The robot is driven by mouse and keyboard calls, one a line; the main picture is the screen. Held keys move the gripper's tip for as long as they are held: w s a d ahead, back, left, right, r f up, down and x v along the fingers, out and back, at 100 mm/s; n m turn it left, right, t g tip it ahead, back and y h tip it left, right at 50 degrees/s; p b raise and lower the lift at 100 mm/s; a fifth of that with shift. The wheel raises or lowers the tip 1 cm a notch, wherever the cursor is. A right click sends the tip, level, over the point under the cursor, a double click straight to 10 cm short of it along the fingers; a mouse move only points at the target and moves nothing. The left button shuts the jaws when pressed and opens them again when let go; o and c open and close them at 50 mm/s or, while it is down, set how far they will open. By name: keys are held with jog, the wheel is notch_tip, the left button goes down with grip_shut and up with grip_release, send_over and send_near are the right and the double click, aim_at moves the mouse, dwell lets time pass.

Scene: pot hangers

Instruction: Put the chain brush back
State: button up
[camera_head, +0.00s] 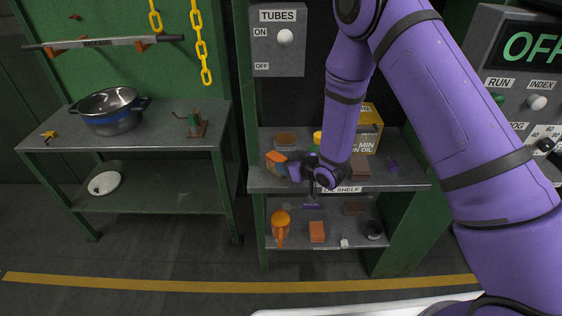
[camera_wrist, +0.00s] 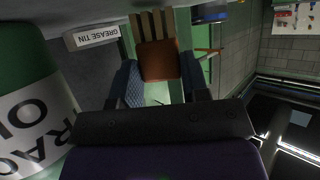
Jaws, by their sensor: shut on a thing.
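My gripper (camera_head: 290,167) is low over the left front of the oil shelf (camera_head: 400,179), pointing left. In the wrist view its two blue fingers (camera_wrist: 160,88) are shut on an orange-brown block with pale slat-like bristles, which I take to be the chain brush (camera_wrist: 159,62). The bristles point away from my palm. In the head view an orange part, likely the same brush (camera_head: 277,157), shows at the fingertips. It is partly hidden by the gripper. I cannot tell whether it touches the shelf.
A green-and-white oil container (camera_wrist: 30,110) stands close beside my gripper. A GREASE TIN label (camera_wrist: 91,36) is near the fingers. A yellow oil box (camera_head: 368,130) stands behind my arm. The lower shelf holds an orange can (camera_head: 281,224) and a brick-like block (camera_head: 317,232). A pot (camera_head: 110,112) sits on the left bench.

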jog(key=shift+f, duration=0.3)
jog(key=o, duration=0.8)
jog(key=shift+r, duration=0.15)
jog(key=v, duration=1.2)
